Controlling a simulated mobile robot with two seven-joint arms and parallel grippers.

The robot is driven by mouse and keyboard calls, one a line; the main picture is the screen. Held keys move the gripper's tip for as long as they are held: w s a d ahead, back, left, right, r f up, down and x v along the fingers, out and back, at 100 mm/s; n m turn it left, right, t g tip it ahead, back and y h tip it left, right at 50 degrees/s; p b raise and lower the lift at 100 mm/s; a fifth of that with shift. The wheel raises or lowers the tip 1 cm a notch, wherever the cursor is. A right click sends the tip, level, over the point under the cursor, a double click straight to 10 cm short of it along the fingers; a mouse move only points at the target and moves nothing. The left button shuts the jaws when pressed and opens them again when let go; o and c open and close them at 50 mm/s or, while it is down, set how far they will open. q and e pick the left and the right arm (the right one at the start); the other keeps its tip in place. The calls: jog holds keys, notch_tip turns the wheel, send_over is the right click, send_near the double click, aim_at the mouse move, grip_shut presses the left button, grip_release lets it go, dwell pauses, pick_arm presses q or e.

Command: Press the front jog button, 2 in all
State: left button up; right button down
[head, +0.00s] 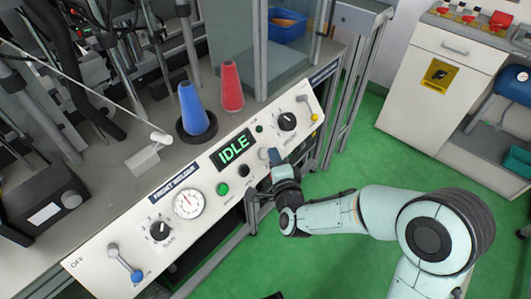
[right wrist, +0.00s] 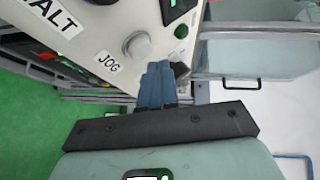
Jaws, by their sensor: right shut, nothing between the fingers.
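The jog button (right wrist: 137,45) is a pale grey round button on the cream front panel, beside the printed JOG label (right wrist: 108,62), in the right wrist view. In the head view the pale button (head: 263,154) shows just left of my right gripper (head: 274,157). My right gripper also shows in the right wrist view (right wrist: 158,70), its blue fingers together and empty. Its tips are close to the jog button, a little to its lower right in that view. I cannot tell whether they touch the panel. My left gripper is not in view.
The panel holds an IDLE display (head: 233,150), a green button (head: 222,189), a gauge (head: 188,203), dark knobs and a lever (head: 125,262). A blue cone (head: 193,108) and a red cone (head: 231,86) stand behind it. Green floor (head: 360,158) lies open to the right.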

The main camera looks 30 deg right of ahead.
dwell(0.8)
jog(key=shift+w+a+f+b, duration=0.15)
jog(key=shift+w+f+b, duration=0.15)
jog(key=shift+b, duration=0.15)
jog(key=shift+w+a+f+b, duration=0.15)
jog(key=shift+w+f+b, duration=0.15)
jog(key=shift+b, duration=0.1)
dwell(0.5)
jog(key=shift+s+r, duration=0.15)
jog(key=shift+r, duration=0.05)
jog(key=shift+s+d+r, duration=0.25)
jog(key=shift+s+r, duration=0.15)
jog(key=shift+s, duration=0.05)
dwell(0.4)
jog(key=s+r, duration=0.1)
jog(key=s+d+r+p, duration=0.1)
jog(key=s+r+p, duration=0.1)
jog(key=shift+s+d+r, duration=0.1)
jog(key=shift+s+d, duration=0.15)
dwell(0.8)
